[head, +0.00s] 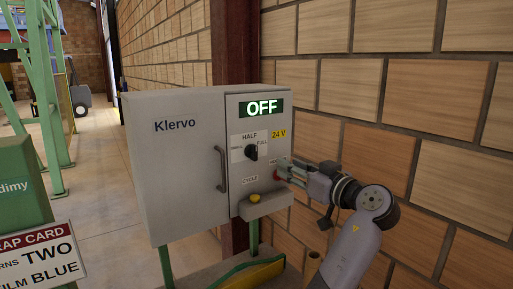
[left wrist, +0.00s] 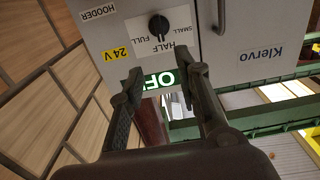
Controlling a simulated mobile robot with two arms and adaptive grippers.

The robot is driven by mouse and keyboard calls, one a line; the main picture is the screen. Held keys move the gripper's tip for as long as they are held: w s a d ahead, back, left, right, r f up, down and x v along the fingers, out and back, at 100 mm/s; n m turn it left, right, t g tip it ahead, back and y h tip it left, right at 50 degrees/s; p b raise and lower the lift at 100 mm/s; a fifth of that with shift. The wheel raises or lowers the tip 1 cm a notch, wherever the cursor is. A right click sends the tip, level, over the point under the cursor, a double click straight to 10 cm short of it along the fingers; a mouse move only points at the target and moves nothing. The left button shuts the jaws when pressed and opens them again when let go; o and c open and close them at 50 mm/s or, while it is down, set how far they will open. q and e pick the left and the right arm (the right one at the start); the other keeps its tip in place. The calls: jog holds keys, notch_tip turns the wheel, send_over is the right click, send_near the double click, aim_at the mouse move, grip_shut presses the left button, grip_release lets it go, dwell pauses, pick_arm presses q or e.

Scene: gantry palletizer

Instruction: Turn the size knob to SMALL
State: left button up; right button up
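The size knob (head: 251,152) is a black rotary knob on the grey control cabinet, with SMALL at its left, HALF above and FULL at its right. It also shows upside down in the left wrist view (left wrist: 158,25); I cannot tell exactly where it points. My left gripper (head: 281,166) is in front of the panel, to the right of the knob and a little lower. In the left wrist view its two fingers (left wrist: 165,75) are apart with nothing between them, and the knob lies beyond their tips, apart from them. My right gripper is not in view.
The cabinet (head: 175,180) carries an OFF display (head: 261,107), a 24 V label (head: 278,134), a door handle (head: 222,169) and a yellow button (head: 254,198). A brick wall (head: 420,110) stands close on the right. A sign (head: 40,255) stands at lower left.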

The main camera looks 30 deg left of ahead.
pick_arm(q)
jog(key=p, duration=0.3)
send_near(256, 150)
jog(key=p+x, duration=0.3)
jog(key=x, duration=0.4)
jog(key=shift+w+a+r, duration=0.1)
jog(key=shift+a+r, duration=0.1)
jog(key=shift+a, duration=0.05)
jog(key=shift+w+a, duration=0.15)
jog(key=shift+a, duration=0.2)
jog(key=shift+w+a+f, duration=0.15)
jog(key=shift+a, duration=0.1)
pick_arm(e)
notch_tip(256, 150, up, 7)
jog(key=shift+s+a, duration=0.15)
pick_arm(q)
jog(key=shift+c, duration=0.3)
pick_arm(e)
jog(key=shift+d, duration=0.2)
pick_arm(q)
jog(key=shift+c, duration=1.4)
grip_shut()
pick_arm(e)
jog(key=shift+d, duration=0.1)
